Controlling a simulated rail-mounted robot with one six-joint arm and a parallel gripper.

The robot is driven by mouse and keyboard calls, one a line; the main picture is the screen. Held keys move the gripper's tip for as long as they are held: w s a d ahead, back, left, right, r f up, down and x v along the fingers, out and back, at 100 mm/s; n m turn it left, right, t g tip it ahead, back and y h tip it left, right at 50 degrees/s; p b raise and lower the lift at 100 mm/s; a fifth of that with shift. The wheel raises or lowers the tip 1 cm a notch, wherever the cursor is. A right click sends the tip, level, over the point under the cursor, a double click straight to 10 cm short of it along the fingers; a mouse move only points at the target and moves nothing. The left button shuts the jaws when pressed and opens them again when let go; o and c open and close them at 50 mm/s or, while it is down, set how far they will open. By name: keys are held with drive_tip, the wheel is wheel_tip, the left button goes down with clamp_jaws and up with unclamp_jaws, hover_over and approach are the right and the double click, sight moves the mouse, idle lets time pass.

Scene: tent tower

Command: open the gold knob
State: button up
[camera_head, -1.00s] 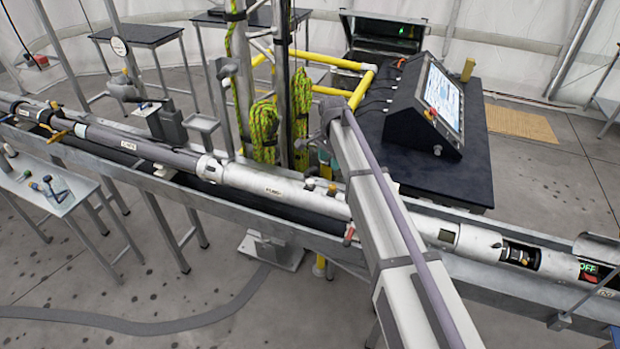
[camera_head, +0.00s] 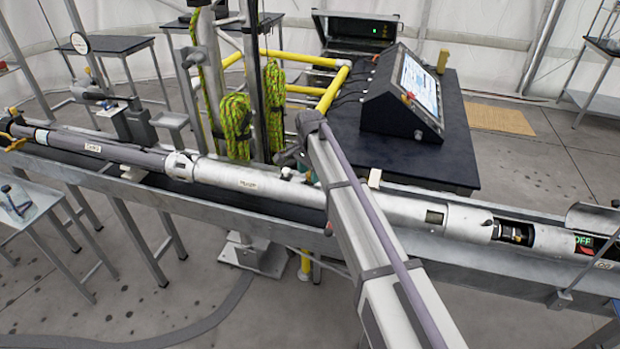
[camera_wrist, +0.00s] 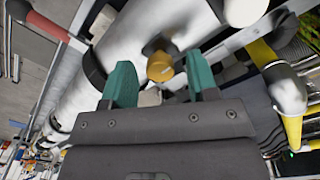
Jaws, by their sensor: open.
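The gold knob (camera_wrist: 160,66) sticks out from the side of a white-grey pipe (camera_wrist: 130,40) in the wrist view. My gripper (camera_wrist: 160,84) is open, with one green finger to the left of the knob and one to the right. The knob appears between the fingertips or just beyond them; I see no contact. In the head view the pipe (camera_head: 390,205) runs across the picture, and my gripper (camera_head: 291,155) is at its far side, partly hidden by my arm. I cannot clearly make out the gold knob there.
A metal trough (camera_head: 130,175) carries the pipe. Behind it stand a vertical pole (camera_head: 206,90), green-yellow rope coils (camera_head: 234,125), yellow rails (camera_head: 331,90) and a dark table with a slanted monitor (camera_head: 415,85). White fittings (camera_wrist: 245,10) are close to my right finger in the wrist view.

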drive_tip(key=c, duration=0.9)
drive_tip(key=shift+c, duration=0.2)
drive_tip(key=shift+n, duration=0.4)
drive_tip(key=n, duration=0.3)
drive_tip(key=shift+n, duration=0.3)
drive_tip(key=n, duration=0.9)
drive_tip(key=shift+n, duration=2.2)
